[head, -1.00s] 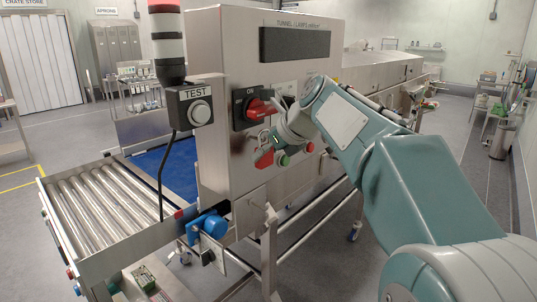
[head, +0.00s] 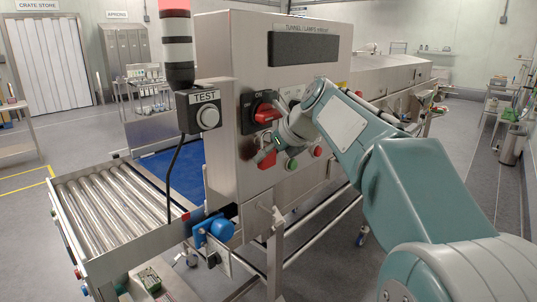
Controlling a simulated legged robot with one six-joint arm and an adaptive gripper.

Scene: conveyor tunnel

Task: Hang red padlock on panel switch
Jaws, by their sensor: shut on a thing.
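The panel switch (head: 266,114) has a red handle on a black plate marked ON, on the steel front of the tunnel machine. The red padlock (head: 266,159) hangs below the switch, in front of the panel. My gripper (head: 281,142) is shut on the padlock near its top, below and right of the switch handle. The shackle and fingertips are small and partly hidden, and I cannot tell whether the shackle touches the switch. The padlock body appears tilted.
A green button (head: 291,164) and a red button (head: 317,151) sit close beside the padlock. The TEST box (head: 205,112) with its lamp column stands left of the switch. A roller conveyor (head: 115,210) lies at the lower left. Blue fittings (head: 215,229) stick out below the panel.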

